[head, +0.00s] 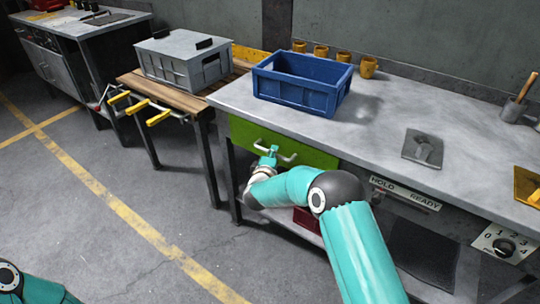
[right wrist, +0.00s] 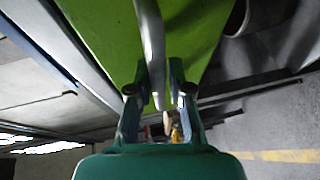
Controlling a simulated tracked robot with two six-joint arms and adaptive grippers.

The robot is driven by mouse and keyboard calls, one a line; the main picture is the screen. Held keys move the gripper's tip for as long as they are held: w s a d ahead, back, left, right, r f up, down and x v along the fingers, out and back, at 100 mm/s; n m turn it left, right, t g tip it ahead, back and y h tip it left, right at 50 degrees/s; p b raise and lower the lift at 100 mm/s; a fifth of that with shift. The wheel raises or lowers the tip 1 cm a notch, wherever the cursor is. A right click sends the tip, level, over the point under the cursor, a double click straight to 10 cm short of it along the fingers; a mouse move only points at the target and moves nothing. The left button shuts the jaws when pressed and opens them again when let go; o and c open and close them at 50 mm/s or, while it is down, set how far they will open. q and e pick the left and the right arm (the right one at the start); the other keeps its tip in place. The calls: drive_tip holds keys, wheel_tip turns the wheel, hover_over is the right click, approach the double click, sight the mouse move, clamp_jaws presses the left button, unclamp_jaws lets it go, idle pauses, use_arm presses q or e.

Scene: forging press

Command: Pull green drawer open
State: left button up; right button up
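The green drawer (head: 316,156) sits under the grey workbench top, its front near flush with the bench front. It has a pale metal bar handle (head: 289,157). My right gripper (head: 267,155) is at the left part of this handle. In the right wrist view, the green drawer front (right wrist: 100,40) fills the top, and the handle bar (right wrist: 151,40) runs down between the two fingers of my right gripper (right wrist: 154,88). The fingers are drawn in close on both sides of the bar. My left gripper is out of view; only a part of my left arm shows.
A blue crate (head: 301,82) stands on the workbench (head: 385,115) above the drawer. A grey crate (head: 183,58) stands on a wooden table (head: 140,82) with yellow-handled clamps (head: 136,107). A red object (head: 306,219) lies below the drawer. The floor in front is clear.

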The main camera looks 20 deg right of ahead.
clamp_jaws()
